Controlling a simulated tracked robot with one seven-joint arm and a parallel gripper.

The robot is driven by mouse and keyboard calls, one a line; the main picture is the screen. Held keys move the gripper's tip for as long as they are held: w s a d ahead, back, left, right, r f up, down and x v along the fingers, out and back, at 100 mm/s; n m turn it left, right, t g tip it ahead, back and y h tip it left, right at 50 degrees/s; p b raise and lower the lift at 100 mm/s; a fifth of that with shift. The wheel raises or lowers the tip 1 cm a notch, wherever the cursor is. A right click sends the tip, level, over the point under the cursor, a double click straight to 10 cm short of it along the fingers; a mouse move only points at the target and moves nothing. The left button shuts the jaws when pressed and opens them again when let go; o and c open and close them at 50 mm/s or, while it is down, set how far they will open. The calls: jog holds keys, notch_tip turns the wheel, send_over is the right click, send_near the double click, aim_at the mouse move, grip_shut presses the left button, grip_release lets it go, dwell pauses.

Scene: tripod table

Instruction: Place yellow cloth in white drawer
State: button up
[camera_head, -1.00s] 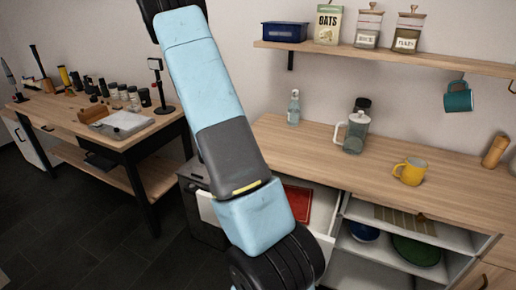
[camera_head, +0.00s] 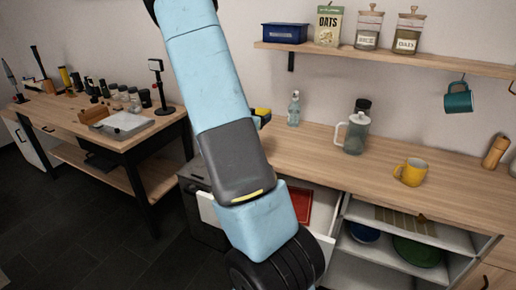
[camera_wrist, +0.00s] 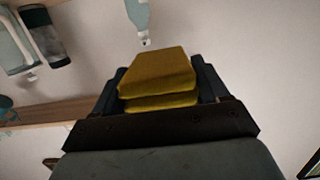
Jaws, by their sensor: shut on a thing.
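The folded yellow cloth (camera_wrist: 155,75) is between the fingers of my gripper (camera_wrist: 160,90) in the wrist view, which is shut on it. In the head view a small part of the cloth (camera_head: 262,111) shows past the right edge of my arm, above the counter's left end. Most of my gripper is hidden behind my arm there. The white drawer (camera_head: 321,220) is pulled open below the counter, with a red item (camera_head: 298,204) inside. My arm covers part of the drawer. The cloth is held above and apart from it.
The wooden counter (camera_head: 400,150) holds a clear bottle (camera_head: 293,110), a glass press jug (camera_head: 356,132) and a yellow mug (camera_head: 411,172). An open cabinet with a green plate (camera_head: 416,250) is right of the drawer. A wall shelf (camera_head: 390,59) hangs above.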

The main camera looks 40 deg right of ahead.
notch_tip(320, 180, down, 13)
jog(key=shift+f, duration=0.1)
jog(key=shift+r+x, duration=0.15)
jog(key=shift+x, duration=0.85)
jog(key=shift+r+x, duration=0.15)
jog(key=shift+x, duration=0.8)
jog(key=shift+w+f, duration=0.1)
jog(key=shift+f, duration=0.4)
jog(key=shift+f, duration=0.15)
jog(key=o, duration=1.1)
